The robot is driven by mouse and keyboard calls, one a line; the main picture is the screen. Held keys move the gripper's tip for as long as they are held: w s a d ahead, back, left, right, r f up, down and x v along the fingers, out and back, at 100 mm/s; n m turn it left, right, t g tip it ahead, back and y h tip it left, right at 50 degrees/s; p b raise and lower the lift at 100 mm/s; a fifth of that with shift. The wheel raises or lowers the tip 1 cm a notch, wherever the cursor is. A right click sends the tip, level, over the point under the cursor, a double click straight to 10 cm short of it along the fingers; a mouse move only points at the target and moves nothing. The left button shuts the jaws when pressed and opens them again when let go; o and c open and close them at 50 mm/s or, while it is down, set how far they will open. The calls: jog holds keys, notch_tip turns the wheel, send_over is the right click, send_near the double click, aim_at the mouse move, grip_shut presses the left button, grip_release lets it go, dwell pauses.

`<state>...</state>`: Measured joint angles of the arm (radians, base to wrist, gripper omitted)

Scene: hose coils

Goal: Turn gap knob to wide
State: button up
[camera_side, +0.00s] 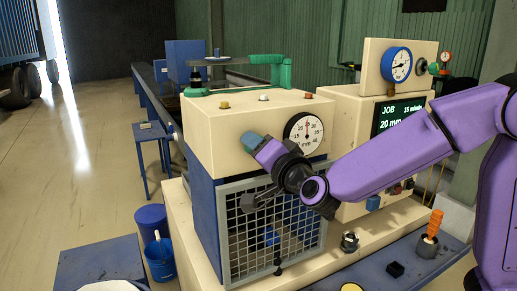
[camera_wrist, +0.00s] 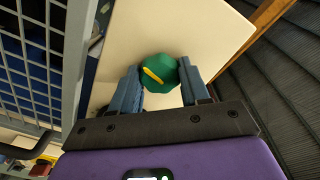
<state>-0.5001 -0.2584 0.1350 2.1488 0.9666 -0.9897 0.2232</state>
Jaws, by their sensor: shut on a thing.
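The knob (camera_wrist: 160,74) is green and many-sided, with a yellow pointer line across its face. In the wrist view it sits between the two blue-grey fingers of my gripper (camera_wrist: 158,86), which are shut on its sides. The yellow line slants from upper left to lower right there. In the side view my gripper (camera_side: 250,142) reaches the cream front panel (camera_side: 222,150) of the machine, left of a white round dial (camera_side: 304,133) with a red needle pointing about straight up. The knob is mostly hidden by my gripper in that view.
A wire mesh guard (camera_side: 290,226) covers the opening below the panel. A display (camera_side: 398,116) reading "JOB" and "20 mm" and a blue-rimmed gauge (camera_side: 397,64) stand to the right. A green pipe fitting (camera_side: 272,68) is on top. Blue buckets (camera_side: 160,260) stand on the floor at left.

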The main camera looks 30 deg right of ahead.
jog(key=n, duration=2.6)
jog(key=shift+d+n, duration=0.1)
jog(key=shift+n, duration=0.2)
dwell(0.3)
jog(key=o, duration=1.1)
jog(key=shift+c, duration=0.2)
jog(key=s, duration=1.7)
jog(key=shift+s, duration=0.25)
